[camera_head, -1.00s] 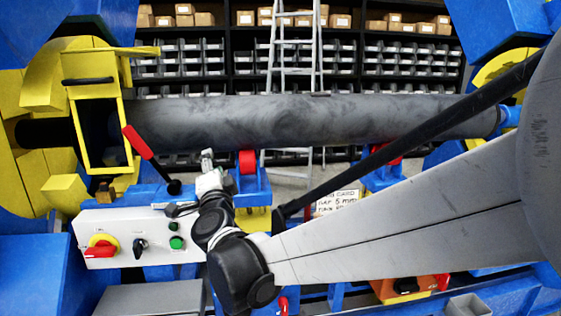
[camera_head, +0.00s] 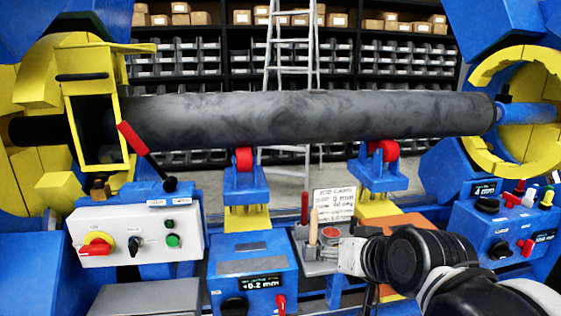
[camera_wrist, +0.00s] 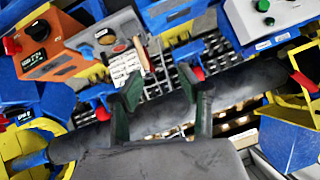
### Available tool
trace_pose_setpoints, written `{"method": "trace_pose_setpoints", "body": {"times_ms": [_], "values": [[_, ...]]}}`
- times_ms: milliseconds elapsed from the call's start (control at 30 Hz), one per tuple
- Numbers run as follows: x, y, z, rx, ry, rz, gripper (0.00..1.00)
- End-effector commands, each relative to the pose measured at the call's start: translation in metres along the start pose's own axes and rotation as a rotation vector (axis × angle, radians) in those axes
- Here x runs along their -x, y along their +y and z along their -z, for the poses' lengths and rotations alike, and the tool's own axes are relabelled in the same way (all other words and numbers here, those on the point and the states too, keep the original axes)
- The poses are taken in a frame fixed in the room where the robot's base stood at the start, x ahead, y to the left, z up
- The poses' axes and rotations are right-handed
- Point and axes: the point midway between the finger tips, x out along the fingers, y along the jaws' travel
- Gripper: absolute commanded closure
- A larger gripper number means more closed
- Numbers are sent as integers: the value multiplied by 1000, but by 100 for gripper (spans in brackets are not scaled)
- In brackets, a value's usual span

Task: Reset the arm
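My gripper shows in the wrist view (camera_wrist: 162,84). Its two dark green-padded fingers stand well apart, and nothing is held between them. In the head view my arm comes in at the lower right, with black joints and a pale end piece beside the small tool tray (camera_head: 318,262). The fingers cannot be made out there. The long grey tube (camera_head: 310,117) lies across the positioner, behind and above my arm; in the wrist view the tube (camera_wrist: 160,112) passes beyond the fingers. Whether the gripper touches anything near the tray cannot be told.
A white control box (camera_head: 136,240) with a red-handled lever above it stands left. A blue display box (camera_head: 252,268) is front centre. Red rollers on blue stands (camera_head: 245,185) sit under the tube. A blue panel with knobs (camera_head: 500,228) stands right. A ladder and shelves are behind.

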Motion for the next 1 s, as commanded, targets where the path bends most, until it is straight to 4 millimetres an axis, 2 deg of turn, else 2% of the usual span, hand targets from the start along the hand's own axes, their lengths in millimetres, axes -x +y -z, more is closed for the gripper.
{"method": "trace_pose_setpoints", "body": {"times_ms": [33, 100, 300, 433, 500, 733, 1000], "values": [[9, 17, -17, 14, -37, -40, 64], [20, 35, -38, 33, -89, -90, 64], [48, 78, -89, 69, -215, -212, 64], [67, 101, -116, 81, -288, -281, 64], [74, 94, -99, 82, -282, -273, 64], [96, 84, -70, 82, -280, -271, 64], [129, 70, -26, 82, -279, -270, 64]]}}
